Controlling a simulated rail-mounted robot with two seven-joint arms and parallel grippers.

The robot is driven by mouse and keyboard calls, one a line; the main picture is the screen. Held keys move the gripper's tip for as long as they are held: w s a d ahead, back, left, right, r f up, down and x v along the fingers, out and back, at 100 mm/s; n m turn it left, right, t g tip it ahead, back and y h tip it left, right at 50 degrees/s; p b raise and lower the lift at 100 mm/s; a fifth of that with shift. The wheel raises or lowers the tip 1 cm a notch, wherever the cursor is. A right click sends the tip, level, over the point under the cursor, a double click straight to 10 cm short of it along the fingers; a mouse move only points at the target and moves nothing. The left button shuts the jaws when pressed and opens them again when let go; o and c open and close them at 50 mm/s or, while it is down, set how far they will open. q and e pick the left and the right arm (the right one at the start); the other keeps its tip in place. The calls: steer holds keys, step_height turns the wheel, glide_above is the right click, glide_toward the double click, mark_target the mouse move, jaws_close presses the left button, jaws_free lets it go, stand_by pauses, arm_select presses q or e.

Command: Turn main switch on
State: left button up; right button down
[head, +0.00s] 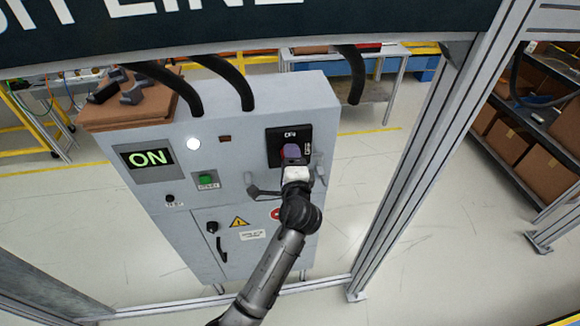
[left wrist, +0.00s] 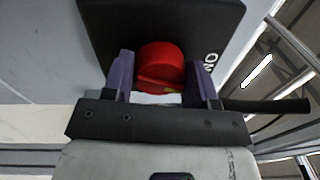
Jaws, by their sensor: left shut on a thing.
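The main switch is a red rotary knob (left wrist: 160,66) on a black square plate (left wrist: 105,18), with a white "ON" mark on the plate's right side in the left wrist view. In the head view the black plate (head: 273,138) is at the upper right of the grey cabinet's front. My left gripper (head: 292,154) is in front of it and largely hides the knob there. In the left wrist view its purple fingers (left wrist: 160,80) sit on both sides of the knob, shut on it. The knob's exact angle is hard to tell. My right gripper is not in view.
The grey cabinet (head: 235,110) has a display (head: 148,158) reading "ON" in green, a bright white lamp (head: 193,143) and a green button (head: 207,179). A metal frame post (head: 425,150) stands to the right. Black cables (head: 232,80) run above the cabinet.

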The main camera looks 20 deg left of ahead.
arm_select(q)
steer(key=n+b, duration=0.3)
steer(key=n, duration=0.1)
steer(key=shift+f+n+b, duration=0.15)
steer(key=shift+n+b, duration=0.15)
steer(key=shift+b, duration=0.05)
stand_by(0.4)
steer(key=o, duration=0.9)
